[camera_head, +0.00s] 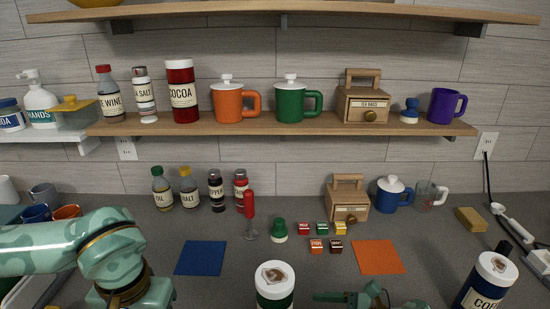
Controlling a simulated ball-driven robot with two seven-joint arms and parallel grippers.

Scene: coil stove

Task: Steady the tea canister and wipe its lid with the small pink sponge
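A dark green canister (275,300) with a white lid (275,274) stands at the bottom centre, cut off by the picture's edge. A brown smudge lies on its lid. Its label does not show, so I cannot read whether it is the tea canister. My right gripper (330,297) shows partly at the bottom edge, just right of this canister and apart from it in the picture; its fingers are too cut off to judge. My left arm comes in from the left and bends down out of the picture; its gripper is hidden. I see no pink sponge.
A coffee canister (485,283) stands at the right front. A tan sponge-like block (470,220) lies at the back right. Blue (201,258) and orange (378,257) mats lie on the counter, with several small coloured boxes (317,246) between them. Bottles and mugs line the back.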

